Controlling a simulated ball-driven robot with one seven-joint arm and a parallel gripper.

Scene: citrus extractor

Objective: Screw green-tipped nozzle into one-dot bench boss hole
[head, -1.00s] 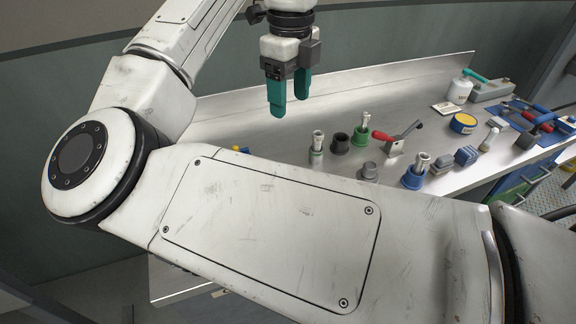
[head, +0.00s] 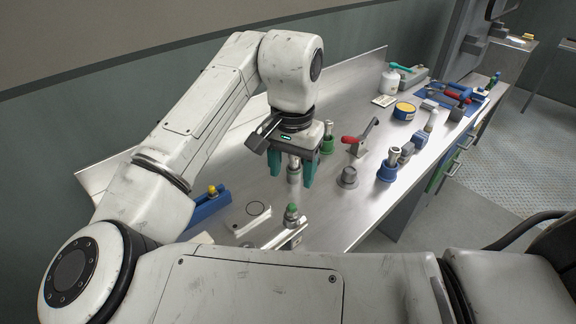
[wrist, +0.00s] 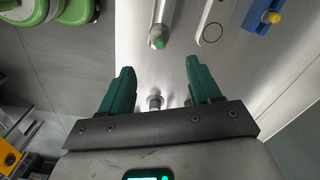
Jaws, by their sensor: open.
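A green-tipped part (head: 291,211), which looks like the nozzle, sits at a metal bar near the bench front. Its green tip also shows in the wrist view (wrist: 158,42), ahead of the fingers. My gripper (head: 293,176) is open above the bench, teal fingers pointing down. A metal fitting (head: 294,172) with a pale collar shows between the fingers; a small metal top (wrist: 155,101) shows there in the wrist view. I cannot tell whether the fingers touch it. No one-dot mark is legible, so I cannot tell which boss hole has one dot.
A green-collared fitting (head: 327,142), red-handled clamp (head: 355,142), grey knob (head: 348,178) and blue-collared fitting (head: 388,168) stand right of my gripper. A blue block with a yellow knob (head: 208,203) and a pale plate (head: 248,216) lie left. Tools lie farther right.

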